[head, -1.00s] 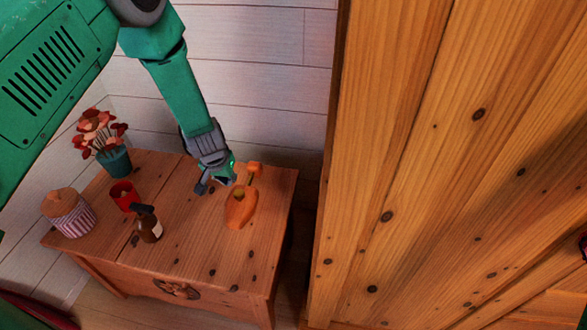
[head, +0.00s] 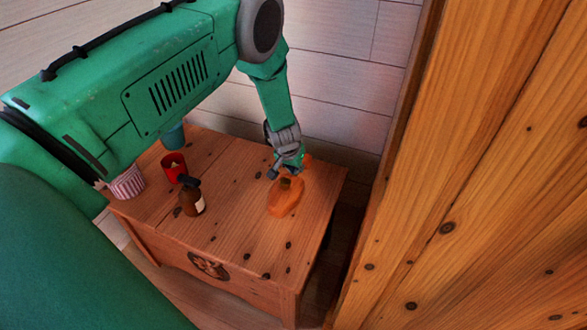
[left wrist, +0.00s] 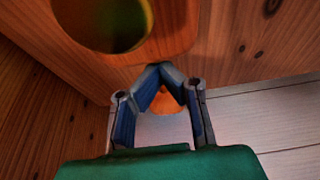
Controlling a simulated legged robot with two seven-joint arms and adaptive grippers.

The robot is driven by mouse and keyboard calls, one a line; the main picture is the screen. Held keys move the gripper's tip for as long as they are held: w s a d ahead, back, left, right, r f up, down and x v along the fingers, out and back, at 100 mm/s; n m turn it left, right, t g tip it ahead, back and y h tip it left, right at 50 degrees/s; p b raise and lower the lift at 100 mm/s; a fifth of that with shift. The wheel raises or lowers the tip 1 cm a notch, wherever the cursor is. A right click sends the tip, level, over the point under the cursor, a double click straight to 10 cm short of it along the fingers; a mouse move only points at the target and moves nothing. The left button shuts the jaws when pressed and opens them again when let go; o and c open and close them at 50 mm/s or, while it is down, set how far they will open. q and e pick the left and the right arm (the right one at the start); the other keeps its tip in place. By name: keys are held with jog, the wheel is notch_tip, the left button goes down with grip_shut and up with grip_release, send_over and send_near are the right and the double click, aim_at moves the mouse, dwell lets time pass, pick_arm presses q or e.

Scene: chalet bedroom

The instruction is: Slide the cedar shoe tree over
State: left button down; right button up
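The orange cedar shoe tree (head: 286,198) lies on top of the wooden chest (head: 240,215), near its right end. Its wide front block has a dark round opening, and a smaller orange end piece shows partly behind my gripper. My left gripper (head: 274,173) is low over the chest at the back of the block. In the left wrist view my left gripper (left wrist: 161,70) has its fingertips together, close to the edge of the block (left wrist: 165,40). The orange end piece (left wrist: 166,101) shows between the finger links. Whether the fingertips touch the block is unclear. My right gripper is out of view.
A brown bottle (head: 192,203), a red cup (head: 174,168), a striped jar (head: 128,184) and a teal pot (head: 173,137) stand left on the chest, partly behind my arm. A tall wooden wardrobe (head: 480,170) stands to the right. Chest top between bottle and shoe tree is clear.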

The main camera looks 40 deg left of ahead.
aim_at(281, 196)
pick_arm(q)
jog(key=shift+d, duration=0.4)
jog(key=s+p, duration=0.1)
jog(key=s, duration=0.2)
jog(key=s+d+p, duration=0.1)
jog(key=s+p, duration=0.1)
jog(key=s, duration=0.1)
jog(key=s+p, duration=0.1)
jog(key=s, duration=0.2)
jog(key=shift+s+d+p, duration=0.2)
jog(key=shift+d+p, duration=0.1)
jog(key=shift+s+d, duration=0.15)
jog(key=shift+s, duration=0.2)
jog(key=shift+s+d, duration=0.1)
jog(key=shift+d, duration=0.05)
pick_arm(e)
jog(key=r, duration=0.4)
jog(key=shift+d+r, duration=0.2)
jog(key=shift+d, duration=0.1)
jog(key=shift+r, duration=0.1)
